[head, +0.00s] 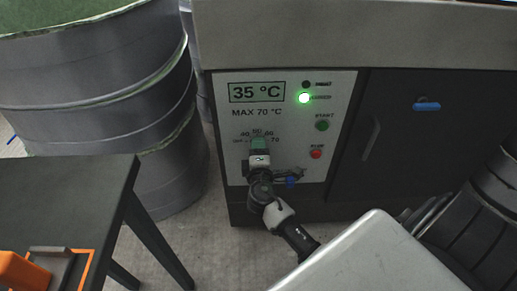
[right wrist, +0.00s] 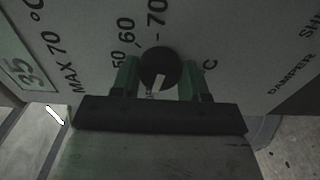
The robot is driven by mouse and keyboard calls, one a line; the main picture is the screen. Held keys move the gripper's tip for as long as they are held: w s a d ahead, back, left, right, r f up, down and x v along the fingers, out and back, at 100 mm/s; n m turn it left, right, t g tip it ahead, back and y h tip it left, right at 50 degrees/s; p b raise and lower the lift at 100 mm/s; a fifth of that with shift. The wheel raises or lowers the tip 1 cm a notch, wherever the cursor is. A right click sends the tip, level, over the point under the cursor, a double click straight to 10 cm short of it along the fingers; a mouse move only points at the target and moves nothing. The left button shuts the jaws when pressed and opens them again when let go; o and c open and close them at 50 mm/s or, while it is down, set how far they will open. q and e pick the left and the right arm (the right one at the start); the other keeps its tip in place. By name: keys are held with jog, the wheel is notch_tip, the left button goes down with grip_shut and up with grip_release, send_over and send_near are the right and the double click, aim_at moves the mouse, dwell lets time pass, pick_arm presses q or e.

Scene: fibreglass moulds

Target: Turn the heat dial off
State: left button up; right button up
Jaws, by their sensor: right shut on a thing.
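The heat dial (right wrist: 158,66) is a round black knob with a white pointer mark, seen in the right wrist view on the pale control panel (head: 338,118). Numbers including 60 and 70 are printed around it. My right gripper (right wrist: 158,80) has its two green fingers on either side of the dial, shut on it. In the head view my right gripper (head: 259,146) covers the dial, with scale marks showing around it. The display (head: 257,92) reads 35 °C, with MAX 70 °C below. My left gripper is not in view.
A green lamp (head: 304,98) is lit on the panel, above a green start button (head: 322,125) and a red button (head: 316,154). Large grey drums (head: 105,80) stand at the left. A dark table (head: 70,190) with an orange object (head: 22,270) is at lower left.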

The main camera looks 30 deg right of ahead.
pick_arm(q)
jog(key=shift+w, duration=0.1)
pick_arm(e)
jog(key=o, duration=0.9)
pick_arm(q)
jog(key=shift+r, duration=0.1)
pick_arm(e)
jog(key=shift+s+a, duration=0.1)
jog(key=shift+s, duration=0.05)
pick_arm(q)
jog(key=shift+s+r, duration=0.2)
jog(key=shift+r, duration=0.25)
pick_arm(e)
jog(key=v, duration=1)
jog(key=shift+s+a, duration=0.1)
jog(key=shift+s, duration=0.15)
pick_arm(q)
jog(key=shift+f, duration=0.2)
